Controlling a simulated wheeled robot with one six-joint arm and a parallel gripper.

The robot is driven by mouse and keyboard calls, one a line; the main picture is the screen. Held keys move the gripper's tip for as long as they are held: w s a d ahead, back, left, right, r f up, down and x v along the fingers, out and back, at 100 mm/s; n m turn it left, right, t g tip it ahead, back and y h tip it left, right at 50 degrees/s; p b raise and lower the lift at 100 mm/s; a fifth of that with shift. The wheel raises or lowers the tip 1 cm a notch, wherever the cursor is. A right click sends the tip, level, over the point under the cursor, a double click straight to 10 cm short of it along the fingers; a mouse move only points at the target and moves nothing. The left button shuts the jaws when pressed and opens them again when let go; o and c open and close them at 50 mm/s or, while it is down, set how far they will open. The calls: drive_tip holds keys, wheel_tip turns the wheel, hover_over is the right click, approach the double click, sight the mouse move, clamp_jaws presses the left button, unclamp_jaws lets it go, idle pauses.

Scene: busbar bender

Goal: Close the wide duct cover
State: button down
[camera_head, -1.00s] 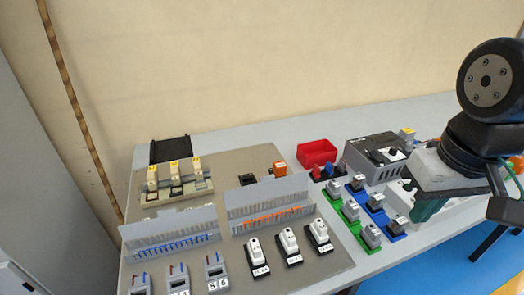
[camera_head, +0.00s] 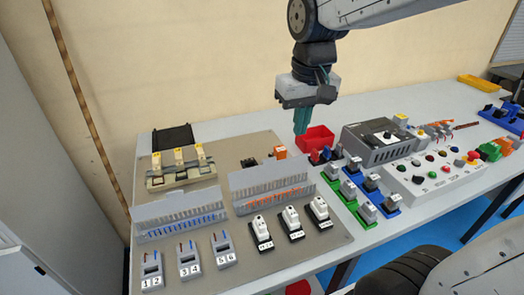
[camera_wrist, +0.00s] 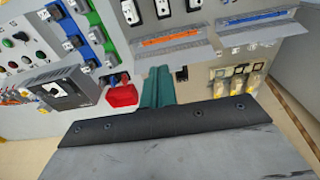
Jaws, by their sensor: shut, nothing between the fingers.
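Two grey slotted wire ducts lie on the panel (camera_head: 335,243), one with blue wires (camera_head: 180,224) at left and one with orange wires (camera_head: 275,194) at right. Each has a flat grey cover standing up along its back edge: the left cover (camera_head: 170,205) and the right cover (camera_head: 268,175). Both ducts are open; I cannot tell for sure which is the wide one.
A red bin (camera_head: 318,137) stands below and beside my gripper. White breakers (camera_head: 291,219) stand in front of the right duct, numbered blocks (camera_head: 189,262) in front of the left. A grey power unit (camera_head: 375,142) and green and blue blocks lie right.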

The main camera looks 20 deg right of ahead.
drive_tip(key=w+a+f, duration=0.1)
drive_tip(key=w+f, duration=0.3)
drive_tip(key=w, duration=0.4)
drive_tip(key=w+a+f, duration=0.1)
drive_tip(key=w+f, duration=0.2)
drive_tip(key=w, duration=0.5)
hover_over(270, 169)
drive_tip(key=w, duration=0.3)
wheel_tip(270, 169, down, 9)
drive_tip(key=shift+a+f, duration=0.15)
drive_tip(key=shift+f, duration=0.05)
